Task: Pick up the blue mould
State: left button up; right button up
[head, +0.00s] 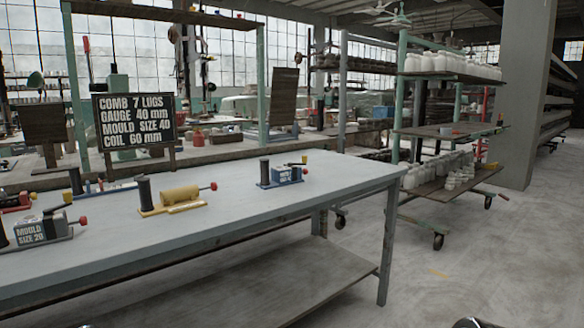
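A mould with a blue block (287,174) stands on the right part of the grey table (225,222). Another low device with bluish parts (108,187) lies at the table's back left, with a dark cylinder and a red knob. Neither gripper can be made out; only small dark shiny pieces show at the bottom edge, probably parts of my arms.
A yellow mould (180,196) stands mid-table. A grey mould marked "MOULD SIZE 20" (40,230) and a red one (17,201) are at left. A sign (134,121) stands behind. A wheeled rack (450,133) is beyond the table's right end. Floor at right is clear.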

aim_at(285, 175)
jog(key=u, duration=0.3)
jog(key=i+l+u, duration=0.25)
jog(key=l+u, duration=0.25)
jog(key=l, duration=0.2)
jog(key=i+l+u, duration=0.15)
jog(key=l+u, duration=0.15)
jog(key=l, duration=0.1)
